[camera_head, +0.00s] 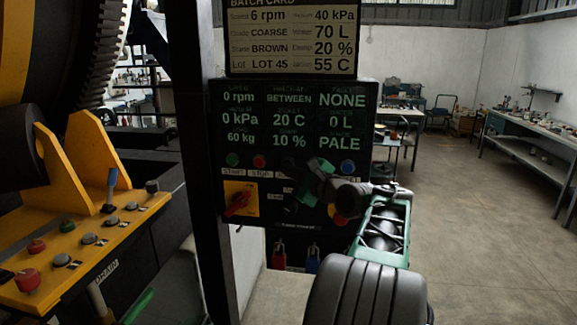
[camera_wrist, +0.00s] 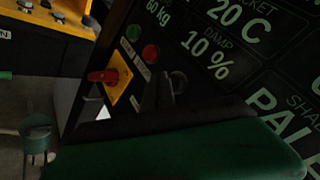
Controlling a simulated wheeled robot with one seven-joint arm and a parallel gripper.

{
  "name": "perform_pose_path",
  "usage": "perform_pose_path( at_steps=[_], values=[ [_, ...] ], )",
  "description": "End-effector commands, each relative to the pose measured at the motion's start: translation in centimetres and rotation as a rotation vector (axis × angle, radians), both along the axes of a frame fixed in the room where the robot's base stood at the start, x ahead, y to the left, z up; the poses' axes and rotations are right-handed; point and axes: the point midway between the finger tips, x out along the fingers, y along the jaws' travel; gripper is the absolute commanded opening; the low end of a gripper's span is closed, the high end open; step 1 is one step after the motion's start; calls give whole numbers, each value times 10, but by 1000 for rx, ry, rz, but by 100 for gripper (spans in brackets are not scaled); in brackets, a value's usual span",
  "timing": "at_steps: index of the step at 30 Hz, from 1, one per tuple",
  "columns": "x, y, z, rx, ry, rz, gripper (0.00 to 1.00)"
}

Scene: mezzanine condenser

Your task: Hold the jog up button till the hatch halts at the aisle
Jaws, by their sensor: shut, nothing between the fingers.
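The dark control panel (camera_head: 222,150) stands ahead, with a green button (camera_head: 232,159) labelled START, a red button (camera_head: 259,161) labelled STOP and a blue button (camera_head: 348,167). Its top middle readout (camera_head: 289,98) says BETWEEN. My gripper (camera_head: 313,188) is shut and empty in front of the panel's lower middle, covering part of the button row. No jog up label can be read; I cannot tell whether the fingers touch a button. In the wrist view, a green finger (camera_wrist: 180,152) crosses the bottom, with the green button (camera_wrist: 133,32) and red button (camera_wrist: 151,53) beyond it.
A red rotary switch (camera_head: 237,204) on a yellow plate is left of my gripper. Red (camera_head: 279,256) and blue (camera_head: 312,261) padlocks hang below the panel. A yellow console (camera_head: 90,235) with several buttons and a lever is at left. Open floor (camera_head: 480,210) lies right.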

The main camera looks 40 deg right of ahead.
Motion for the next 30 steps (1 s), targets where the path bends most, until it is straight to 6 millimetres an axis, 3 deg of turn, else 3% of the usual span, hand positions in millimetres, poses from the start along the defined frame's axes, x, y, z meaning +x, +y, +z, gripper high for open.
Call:
perform_pose_path(
  at_steps=[30],
  values=[
    [5,-5,1,1,1,-1,0]
  ],
)
